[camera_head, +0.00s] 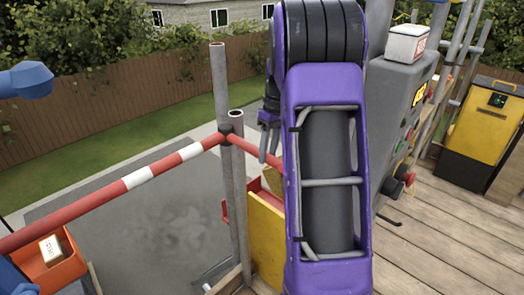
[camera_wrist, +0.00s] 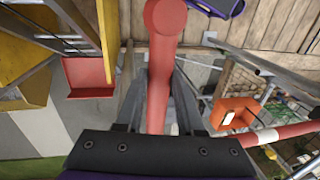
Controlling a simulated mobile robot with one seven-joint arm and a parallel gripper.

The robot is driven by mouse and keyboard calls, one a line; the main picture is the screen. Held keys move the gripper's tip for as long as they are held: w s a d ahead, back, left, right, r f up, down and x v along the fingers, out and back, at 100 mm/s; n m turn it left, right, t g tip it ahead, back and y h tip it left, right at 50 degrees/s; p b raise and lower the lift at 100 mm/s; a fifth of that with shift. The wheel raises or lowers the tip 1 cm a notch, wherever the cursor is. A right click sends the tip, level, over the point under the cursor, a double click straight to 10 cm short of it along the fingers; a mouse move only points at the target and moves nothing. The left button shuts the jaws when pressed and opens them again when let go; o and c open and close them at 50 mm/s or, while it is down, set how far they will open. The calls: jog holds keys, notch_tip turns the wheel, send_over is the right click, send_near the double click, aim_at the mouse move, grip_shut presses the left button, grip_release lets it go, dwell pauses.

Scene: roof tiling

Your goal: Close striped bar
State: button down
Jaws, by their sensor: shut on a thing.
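The striped bar (camera_head: 137,178) is red with white bands and runs from the left edge up to a dark joint on a grey post. A red bar section (camera_head: 243,146) continues right of the post until my arm hides it. My gripper (camera_head: 268,145) is beside that section, partly hidden behind my arm. In the wrist view a red bar (camera_wrist: 160,70) with a rounded end runs between the fingers of my gripper (camera_wrist: 155,112), which is shut on it. A striped length also shows at the right in the wrist view (camera_wrist: 272,135).
Grey upright posts (camera_head: 219,90) stand at the joint. A yellow panel (camera_head: 265,235) and red tray (camera_wrist: 90,75) are close by. An orange box (camera_head: 62,262) hangs at the left. A grey control machine (camera_head: 400,95) stands at right on the wooden deck (camera_head: 450,230).

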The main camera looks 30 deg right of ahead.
jog(key=shift+w+d+r, duration=0.1)
jog(key=shift+w+d, duration=0.05)
jog(key=shift+d, duration=0.05)
dwell(0.3)
jog(key=c, duration=0.5)
grip_release()
jog(key=d+r+p, duration=0.1)
jog(key=r, duration=0.4)
jog(key=d+r+p, duration=0.1)
jog(key=r, duration=0.5)
jog(key=w+d+r+p, duration=0.1)
jog(key=r, duration=0.5)
jog(key=shift+d, duration=0.1)
